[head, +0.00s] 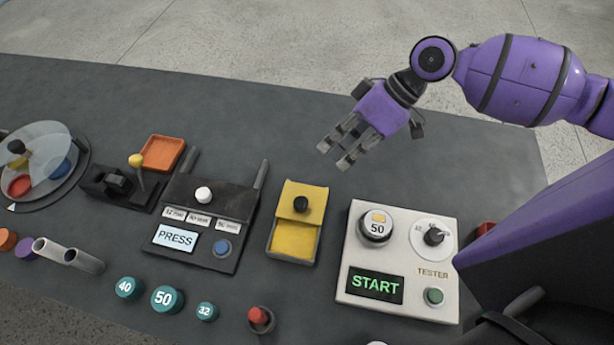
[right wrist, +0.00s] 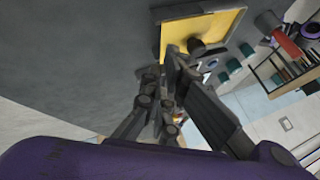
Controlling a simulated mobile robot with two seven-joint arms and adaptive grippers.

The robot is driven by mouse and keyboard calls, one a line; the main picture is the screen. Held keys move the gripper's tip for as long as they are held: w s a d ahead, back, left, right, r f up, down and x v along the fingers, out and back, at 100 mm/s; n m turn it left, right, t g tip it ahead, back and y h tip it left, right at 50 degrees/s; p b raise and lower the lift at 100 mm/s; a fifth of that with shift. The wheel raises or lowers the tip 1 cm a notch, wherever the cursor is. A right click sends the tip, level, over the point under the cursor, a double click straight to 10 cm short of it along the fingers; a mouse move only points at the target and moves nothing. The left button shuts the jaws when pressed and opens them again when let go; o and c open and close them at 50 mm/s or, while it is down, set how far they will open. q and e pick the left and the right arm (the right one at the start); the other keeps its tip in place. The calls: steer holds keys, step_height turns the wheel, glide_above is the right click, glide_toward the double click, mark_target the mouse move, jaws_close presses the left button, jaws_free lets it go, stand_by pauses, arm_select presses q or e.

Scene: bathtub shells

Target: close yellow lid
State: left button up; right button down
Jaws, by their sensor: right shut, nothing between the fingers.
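The yellow lid (head: 305,192) with a black knob (head: 301,204) sits on the far part of a small yellow box (head: 290,242). The near part of the box shows uncovered, with a pale rim. In the right wrist view the yellow lid (right wrist: 222,25) and its dark knob (right wrist: 196,47) show beyond the fingers. My right gripper (head: 335,155) is shut and empty, behind and slightly right of the box, apart from it, with its fingers pointing down toward the front left. My left gripper is not in view.
A black panel with a PRESS screen (head: 176,238) stands close left of the box. A white tester panel (head: 400,215) stands to the right. An orange tray (head: 162,153) lies at the back left. Several teal discs (head: 168,299) lie in front. The grey table behind the box is clear.

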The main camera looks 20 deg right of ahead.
mark_target(293, 195)
steer(key=x, duration=0.7)
steer(key=shift+w+a+f, duration=0.15)
steer(key=shift+a+f, duration=0.05)
steer(key=shift+s+a+r+p, duration=0.25)
steer(key=shift+s+a+p, duration=0.2)
steer(key=shift+s+a, duration=0.45)
steer(key=shift+s+a+f, duration=0.15)
steer(key=shift+a+f, duration=0.05)
steer(key=shift+a, duration=0.45)
